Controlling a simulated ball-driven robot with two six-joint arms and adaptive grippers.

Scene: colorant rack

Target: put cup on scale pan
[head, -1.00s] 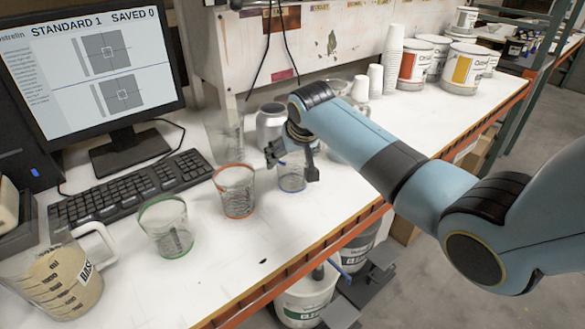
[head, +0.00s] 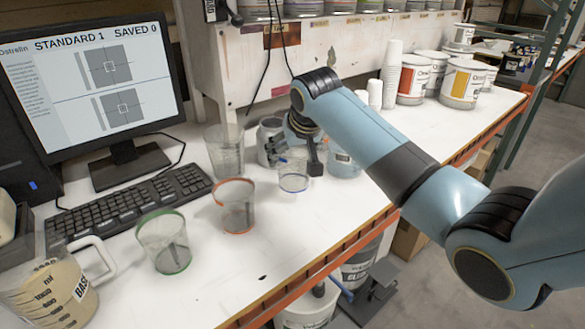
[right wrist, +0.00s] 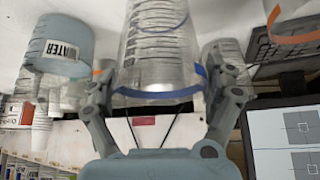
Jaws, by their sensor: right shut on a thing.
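The clear cup with a blue rim (head: 294,184) is between the fingers of my right gripper (head: 293,160), which is shut on it near the rim. In the right wrist view the same cup (right wrist: 158,55) hangs between both fingers, with its blue band at the grip. It looks slightly raised over the white bench. A cup with an orange rim (head: 236,208) and one with a green rim (head: 164,243) stand nearer the left front. I cannot make out a scale pan. My left gripper is not in view.
A keyboard (head: 135,205) and monitor (head: 95,80) stand at left, with a measuring jug (head: 55,290) in front. A clear container (head: 224,150) and metal can (head: 268,135) are behind my gripper. A water jug (head: 343,162) is close on its right. The front bench strip is clear.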

